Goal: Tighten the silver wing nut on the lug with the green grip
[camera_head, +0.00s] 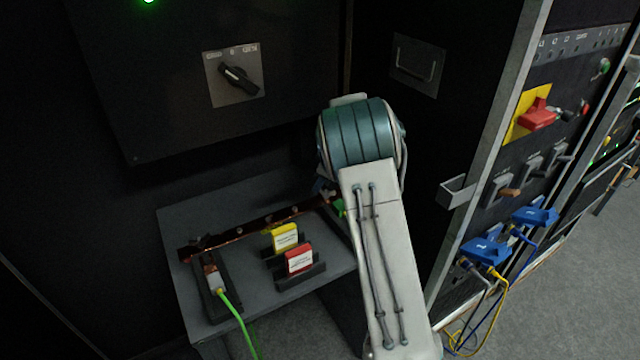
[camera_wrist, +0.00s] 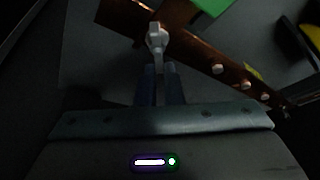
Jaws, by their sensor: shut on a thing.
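The silver wing nut (camera_wrist: 156,36) sits on a copper bar (camera_wrist: 195,52) in the wrist view. My gripper (camera_wrist: 160,70) is shut on it, with the narrow lower part of the nut between the two dark fingertips. A green piece (camera_wrist: 212,4), which looks like the green grip, shows at the top edge beyond the bar. In the head view a bit of green (camera_head: 339,209) shows beside my arm, which hides the gripper and the nut. The lug itself cannot be made out clearly.
The copper bar (camera_head: 262,224) runs along a grey shelf (camera_head: 190,217). A lug with a green cable (camera_head: 232,312) is at its left end. Yellow (camera_head: 285,237) and red (camera_head: 299,260) labelled blocks stand in front. A rack with blue plugs (camera_head: 486,250) is at right.

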